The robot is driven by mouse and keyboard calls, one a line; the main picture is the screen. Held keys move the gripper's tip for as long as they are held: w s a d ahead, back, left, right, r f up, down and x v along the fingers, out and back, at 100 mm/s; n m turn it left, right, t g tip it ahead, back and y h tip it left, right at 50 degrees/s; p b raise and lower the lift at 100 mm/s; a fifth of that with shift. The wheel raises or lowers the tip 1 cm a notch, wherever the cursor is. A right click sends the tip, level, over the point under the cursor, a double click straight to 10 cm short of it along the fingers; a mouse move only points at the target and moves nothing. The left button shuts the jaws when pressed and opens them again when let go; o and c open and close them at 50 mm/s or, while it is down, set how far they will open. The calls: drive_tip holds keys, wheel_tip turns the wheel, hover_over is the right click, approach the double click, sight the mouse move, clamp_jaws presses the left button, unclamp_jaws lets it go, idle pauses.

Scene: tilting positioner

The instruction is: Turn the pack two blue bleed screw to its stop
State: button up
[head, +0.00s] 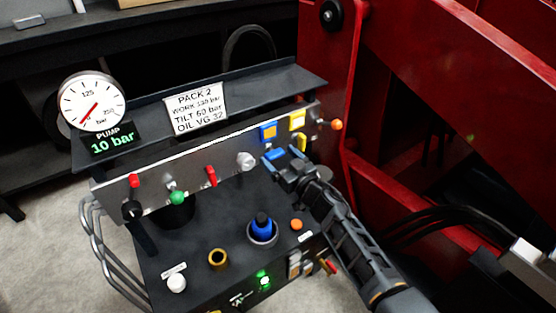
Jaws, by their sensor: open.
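Pack two is a dark unit with a grey front panel (215,155) and a "PACK 2" label (195,108). A blue knob (262,224) stands upright in a grey ring on its lower deck. A blue square (268,131) sits on the panel's right part, beside a yellow one (297,118). I cannot tell which blue part is the bleed screw; one may be hidden by my gripper. I see nothing held, and contact cannot be told.
A gauge (92,101) stands above a display (111,140) reading 10 bar. A brass ring (218,259) is on the deck. Red framework (460,70) fills the right.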

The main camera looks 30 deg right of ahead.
drive_tip(key=shift+w, duration=0.65)
drive_tip(key=c, duration=1)
drive_tip(key=shift+o, duration=0.2)
